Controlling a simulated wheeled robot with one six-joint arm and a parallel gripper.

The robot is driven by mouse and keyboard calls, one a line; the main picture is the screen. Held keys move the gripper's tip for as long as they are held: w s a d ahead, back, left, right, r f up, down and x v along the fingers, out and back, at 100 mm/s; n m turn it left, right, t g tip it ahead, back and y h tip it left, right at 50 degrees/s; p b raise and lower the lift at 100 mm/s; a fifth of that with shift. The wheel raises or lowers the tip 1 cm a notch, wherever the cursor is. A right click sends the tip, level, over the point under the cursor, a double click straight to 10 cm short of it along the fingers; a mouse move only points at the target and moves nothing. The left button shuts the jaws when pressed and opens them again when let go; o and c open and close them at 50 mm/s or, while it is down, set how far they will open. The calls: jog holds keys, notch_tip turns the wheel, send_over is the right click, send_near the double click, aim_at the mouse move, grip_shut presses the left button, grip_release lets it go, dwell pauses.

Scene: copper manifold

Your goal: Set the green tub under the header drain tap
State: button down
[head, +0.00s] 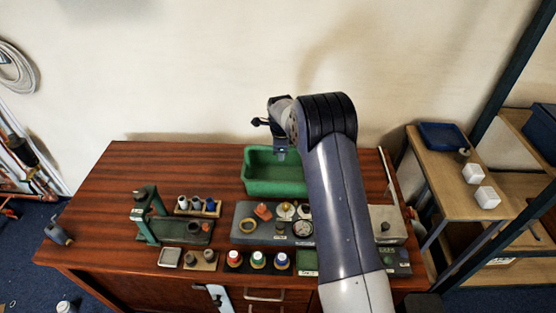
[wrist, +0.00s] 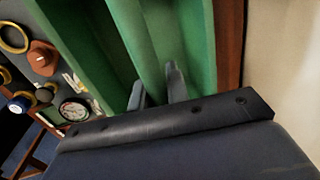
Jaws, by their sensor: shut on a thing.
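The green tub (head: 272,188) sits at the back of the wooden workbench, right of its middle. It fills the upper middle of the wrist view (wrist: 108,42). My gripper (head: 280,154) reaches down to the tub from above. In the wrist view its fingers (wrist: 158,88) are shut on a wall of the tub. My arm covers part of the bench to the right of the tub. Copper-coloured pipes (head: 10,206) and other pipework show at the far left edge, but I cannot make out the header drain tap there.
A grey tray (head: 240,236) of small parts lies just in front of the tub. A green press (head: 148,218), small holders and coloured spools stand along the bench front. The bench's left rear (head: 125,175) is clear. A side table (head: 447,170) with a blue tray stands right.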

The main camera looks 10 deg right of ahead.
jog(key=shift+f+p, duration=0.3)
jog(key=shift+f, duration=1.35)
jog(key=shift+f, duration=0.2)
jog(key=c, duration=1.4)
grip_release()
jog(key=shift+o, duration=0.2)
jog(key=shift+r, duration=0.2)
